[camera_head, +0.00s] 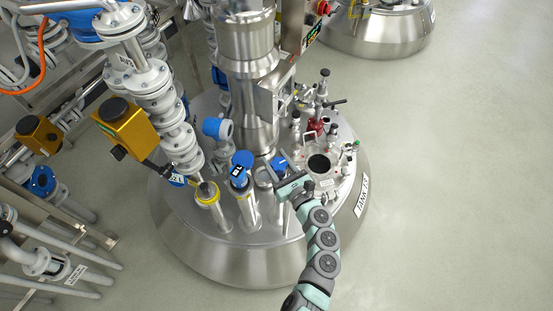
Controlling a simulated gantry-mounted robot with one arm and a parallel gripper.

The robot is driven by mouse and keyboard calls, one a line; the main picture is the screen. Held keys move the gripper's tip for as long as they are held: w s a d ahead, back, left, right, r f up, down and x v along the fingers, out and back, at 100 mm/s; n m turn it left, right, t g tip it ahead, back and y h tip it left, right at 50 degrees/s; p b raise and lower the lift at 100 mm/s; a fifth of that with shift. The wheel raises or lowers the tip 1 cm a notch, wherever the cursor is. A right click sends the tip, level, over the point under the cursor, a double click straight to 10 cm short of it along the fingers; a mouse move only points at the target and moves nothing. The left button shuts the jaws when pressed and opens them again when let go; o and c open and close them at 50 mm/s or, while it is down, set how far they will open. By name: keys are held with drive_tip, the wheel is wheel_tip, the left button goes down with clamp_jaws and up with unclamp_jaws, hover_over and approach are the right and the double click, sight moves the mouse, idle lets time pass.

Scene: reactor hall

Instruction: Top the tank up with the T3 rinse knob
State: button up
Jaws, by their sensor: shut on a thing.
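The steel tank (225,255) has a label (362,196) on its right side that seems to read TANK T3. My gripper (279,177) reaches in from the lower right, over the tank lid. It is shut on a small blue knob (279,163) on a short upright pipe. The jaws partly hide the knob, and any lettering on it is too small to read. A larger blue-capped pipe fitting (242,159) with a small dark label stands just left of it.
The thick central steel column (248,70) rises behind my gripper. An open dark port (318,164) and several small valves are to the right. The floor on the right is clear.

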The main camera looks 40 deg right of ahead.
sight(284, 172)
idle(0.4)
drive_tip(key=o, duration=1.4)
drive_tip(key=shift+c, duration=0.2)
drive_tip(key=v, duration=1)
drive_tip(key=shift+s, duration=0.4)
